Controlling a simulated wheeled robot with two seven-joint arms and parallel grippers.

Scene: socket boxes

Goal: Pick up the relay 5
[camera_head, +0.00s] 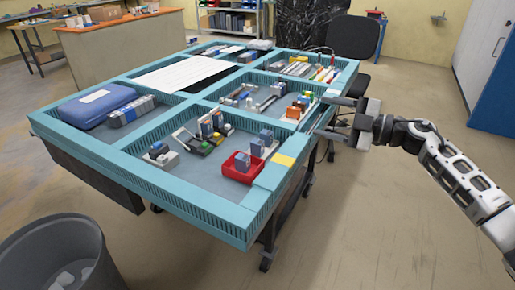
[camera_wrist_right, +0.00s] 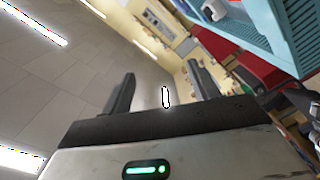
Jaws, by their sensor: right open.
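Several small relay-like blocks with blue-grey tops stand in the front right compartment of the teal table. One (camera_head: 243,161) is in a red box (camera_head: 229,166), others (camera_head: 208,129) stand in white and grey holders, and one (camera_head: 158,148) stands at the left in a pale holder. No label is readable, so I cannot tell which is relay 5. My right gripper (camera_head: 322,118) is at the table's right edge, open and empty, its fingers pointing left. In the right wrist view its jaws (camera_wrist_right: 163,88) are apart with nothing between them. My left gripper is not in view.
The teal table (camera_head: 190,207) has raised rims and dividers. A grey bin (camera_head: 52,255) stands front left, a black chair (camera_head: 352,37) behind. The floor at right is clear.

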